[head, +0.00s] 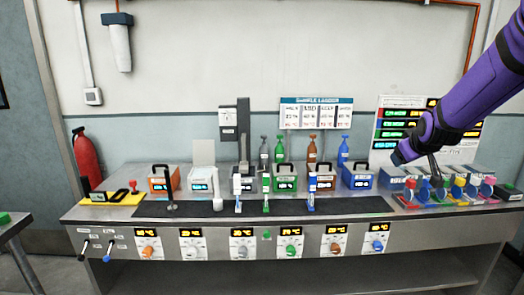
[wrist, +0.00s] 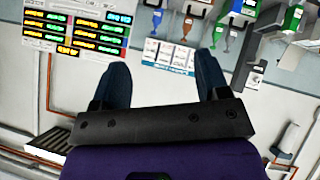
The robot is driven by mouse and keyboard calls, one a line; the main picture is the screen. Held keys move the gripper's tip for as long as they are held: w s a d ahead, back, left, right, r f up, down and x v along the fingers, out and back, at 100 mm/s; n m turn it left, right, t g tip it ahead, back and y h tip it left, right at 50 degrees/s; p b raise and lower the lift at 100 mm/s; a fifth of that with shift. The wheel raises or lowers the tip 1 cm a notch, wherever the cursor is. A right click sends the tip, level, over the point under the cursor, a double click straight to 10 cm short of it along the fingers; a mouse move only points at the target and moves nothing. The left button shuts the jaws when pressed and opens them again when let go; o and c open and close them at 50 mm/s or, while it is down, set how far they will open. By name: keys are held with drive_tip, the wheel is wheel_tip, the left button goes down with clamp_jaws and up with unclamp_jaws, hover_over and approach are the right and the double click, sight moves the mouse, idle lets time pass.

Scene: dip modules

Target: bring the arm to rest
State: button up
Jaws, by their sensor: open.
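My purple arm reaches in from the right edge of the head view. In the wrist view my gripper (wrist: 162,85) shows two dark fingers spread wide apart. Nothing is between them, so it is open and empty. The wrist view is turned upside down, with the wall posters and bench items at its top.
Several coloured dip modules (head: 286,184) stand along the bench, with bottles (head: 312,152) behind them. Lidded containers (head: 470,190) crowd the right end. A fire extinguisher (head: 87,158) hangs on the left wall.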

drive_tip(key=s+a+r+m+g+y, duration=0.1)
drive_tip(key=s+a+r, duration=0.25)
drive_tip(key=s, duration=0.55)
drive_tip(key=s+a+r+m+g+y, duration=0.1)
drive_tip(key=s+a+r, duration=0.25)
drive_tip(key=s, duration=0.45)
drive_tip(key=s+a+m+g, duration=0.1)
drive_tip(key=s+a+g, duration=0.1)
drive_tip(key=s, duration=1.7)
drive_tip(key=shift+s+a+f+g, duration=0.25)
drive_tip(key=shift+s+a+g, duration=0.1)
drive_tip(key=shift+a, duration=0.55)
